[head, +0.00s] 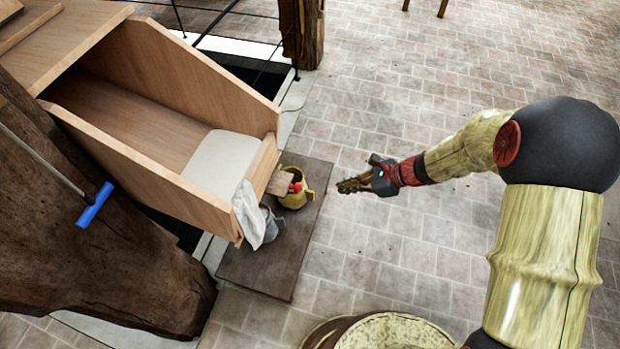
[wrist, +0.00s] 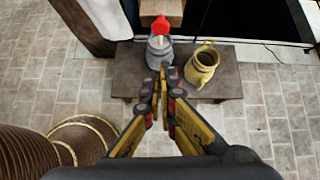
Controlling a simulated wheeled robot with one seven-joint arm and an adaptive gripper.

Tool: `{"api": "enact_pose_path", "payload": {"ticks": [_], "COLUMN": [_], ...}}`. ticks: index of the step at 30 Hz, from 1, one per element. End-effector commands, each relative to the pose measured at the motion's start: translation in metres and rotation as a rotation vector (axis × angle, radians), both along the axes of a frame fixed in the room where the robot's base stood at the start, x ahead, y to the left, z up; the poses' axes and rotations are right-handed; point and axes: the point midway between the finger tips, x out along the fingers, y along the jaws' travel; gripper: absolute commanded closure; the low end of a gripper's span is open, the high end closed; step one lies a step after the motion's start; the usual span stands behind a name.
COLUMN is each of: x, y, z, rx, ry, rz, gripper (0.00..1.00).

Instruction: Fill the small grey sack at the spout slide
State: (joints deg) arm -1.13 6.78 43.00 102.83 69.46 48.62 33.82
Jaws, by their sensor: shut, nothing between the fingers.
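The small grey sack (head: 270,226) stands on a low dark platform (head: 258,270) below the chute's end, partly hidden by a white cloth. In the wrist view the grey sack (wrist: 160,50) is just beyond my fingertips. The spout's red knob (head: 295,187) sits by a wooden block (head: 280,183); in the wrist view this red knob (wrist: 160,25) appears above the sack, on a pale rod. My gripper (head: 345,186) is shut and empty, in the air to the right of the platform. It also shows in the wrist view (wrist: 163,72). Whether the grey sack holds anything cannot be seen.
A blue handle (head: 95,205) is at left. Tiled floor to the right is clear.

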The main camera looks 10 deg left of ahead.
Motion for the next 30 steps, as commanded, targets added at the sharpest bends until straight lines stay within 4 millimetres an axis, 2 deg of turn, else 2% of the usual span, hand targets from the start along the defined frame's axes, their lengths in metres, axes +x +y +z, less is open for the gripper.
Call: {"api": "enact_pose_path", "payload": {"ticks": [8, 22, 30], "x": [-0.002, 0.002, 0.006], "y": [0.010, 0.072, 0.105], "z": [-0.012, -0.075, -0.073], "rx": [0.006, 0.005, 0.005], "ry": [0.049, 0.048, 0.046], "rz": [-0.047, -0.043, -0.044], "gripper": [1.00, 1.00, 1.00]}}
